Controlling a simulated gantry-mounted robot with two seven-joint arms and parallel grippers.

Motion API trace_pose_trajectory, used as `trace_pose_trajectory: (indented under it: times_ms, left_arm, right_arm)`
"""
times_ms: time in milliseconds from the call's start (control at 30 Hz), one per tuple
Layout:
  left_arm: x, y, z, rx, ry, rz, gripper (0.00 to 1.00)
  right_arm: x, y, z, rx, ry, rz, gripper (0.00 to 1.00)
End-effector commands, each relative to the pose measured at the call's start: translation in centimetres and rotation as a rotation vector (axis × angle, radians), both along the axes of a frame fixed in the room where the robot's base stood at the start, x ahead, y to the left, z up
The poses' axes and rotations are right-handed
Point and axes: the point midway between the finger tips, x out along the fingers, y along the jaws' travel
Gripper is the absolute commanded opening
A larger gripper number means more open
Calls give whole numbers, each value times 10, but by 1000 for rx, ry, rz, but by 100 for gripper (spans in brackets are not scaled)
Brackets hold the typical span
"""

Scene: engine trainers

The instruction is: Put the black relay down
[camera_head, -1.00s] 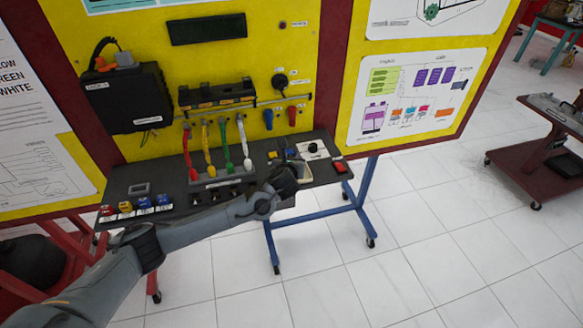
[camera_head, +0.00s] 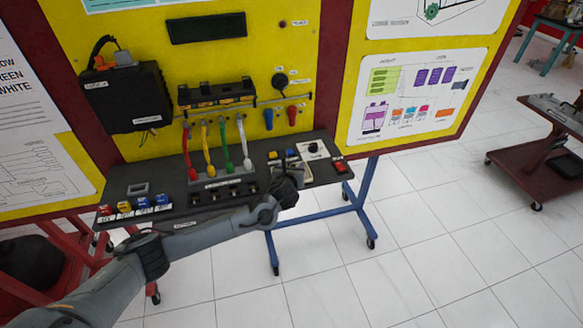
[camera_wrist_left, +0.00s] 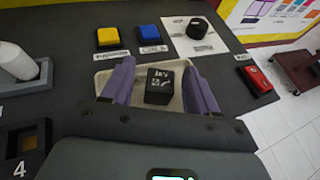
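The black relay (camera_wrist_left: 158,86), a small dark cube with white markings on top, sits in a pale shallow tray (camera_wrist_left: 104,82) in the left wrist view. My left gripper (camera_wrist_left: 158,66) is open over the tray. Its two purple fingers stand apart on either side of the relay, with a visible gap on each side. In the head view my left gripper (camera_head: 290,164) is over the right part of the black bench shelf (camera_head: 180,170). The relay is hard to make out there. My right gripper is not in view.
Beyond the tray are a yellow block (camera_wrist_left: 108,37), a blue block (camera_wrist_left: 149,34) and a round black knob (camera_wrist_left: 197,28) on a white plate. A red switch (camera_wrist_left: 257,80) lies to the right. Upright colored leads (camera_head: 225,145) stand left of my gripper.

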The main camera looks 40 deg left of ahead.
Motion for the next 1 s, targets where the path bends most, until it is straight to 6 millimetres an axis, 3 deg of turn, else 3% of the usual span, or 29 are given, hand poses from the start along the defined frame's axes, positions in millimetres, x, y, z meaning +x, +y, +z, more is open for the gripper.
trace_pose_trajectory:
  times_ms: [433, 1000]
  left_arm:
    - [-7, -5, 8, 2, -1, -3, 59]
    - [-81, -50, 45, 3, -4, -2, 59]
  right_arm:
    - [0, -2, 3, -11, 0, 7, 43]
    - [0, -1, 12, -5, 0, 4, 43]
